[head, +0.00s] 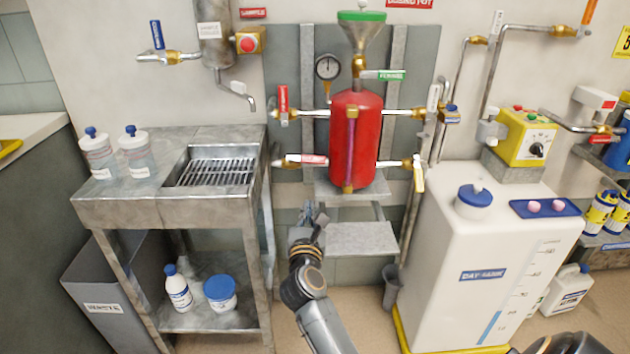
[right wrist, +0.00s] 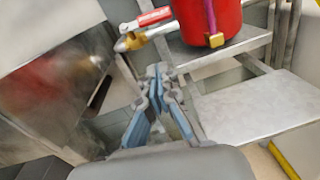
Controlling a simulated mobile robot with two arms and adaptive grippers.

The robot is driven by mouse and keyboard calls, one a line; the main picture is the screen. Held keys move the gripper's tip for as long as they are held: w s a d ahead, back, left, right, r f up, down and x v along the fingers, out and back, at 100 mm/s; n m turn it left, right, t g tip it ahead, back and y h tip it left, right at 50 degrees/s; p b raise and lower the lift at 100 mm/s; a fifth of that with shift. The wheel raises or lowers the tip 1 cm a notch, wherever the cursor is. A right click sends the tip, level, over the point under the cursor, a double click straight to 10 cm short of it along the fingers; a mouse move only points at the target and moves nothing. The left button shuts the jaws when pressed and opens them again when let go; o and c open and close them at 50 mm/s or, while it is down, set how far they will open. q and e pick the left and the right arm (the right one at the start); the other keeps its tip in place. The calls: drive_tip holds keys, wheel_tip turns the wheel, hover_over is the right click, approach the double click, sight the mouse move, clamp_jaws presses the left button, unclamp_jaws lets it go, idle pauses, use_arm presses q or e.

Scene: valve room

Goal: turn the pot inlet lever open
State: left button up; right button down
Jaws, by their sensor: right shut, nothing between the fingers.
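The red pot (head: 357,138) stands on a metal bracket, with valve levers around it. A red upright lever (head: 283,97) is at upper left and a red level lever (head: 306,159) at lower left. A white upright lever (head: 433,97) is at upper right, a pale yellow hanging lever (head: 418,174) at lower right, and a green level lever (head: 391,76) under the funnel. Their small labels are too blurred to tell which is the pot inlet. My right gripper (head: 314,217) is shut and empty, below the lower left lever, which also shows in the right wrist view (right wrist: 153,17). My left gripper is not in view.
A metal sink bench (head: 110,209) stands left of the pot. A white day tank (head: 438,265) stands at right. A grey step-like shelf (head: 362,239) is close to my right gripper, below the pot. A gauge (head: 327,67) is mounted at the pot's upper left.

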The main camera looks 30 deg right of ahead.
sight(307, 159)
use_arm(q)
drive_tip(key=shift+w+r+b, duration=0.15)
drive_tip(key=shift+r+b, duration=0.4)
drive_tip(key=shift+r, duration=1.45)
use_arm(e)
drive_tip(key=r+x, duration=0.2)
drive_tip(key=x, duration=1)
drive_tip(key=shift+d+r, duration=0.2)
drive_tip(key=shift+r, duration=0.15)
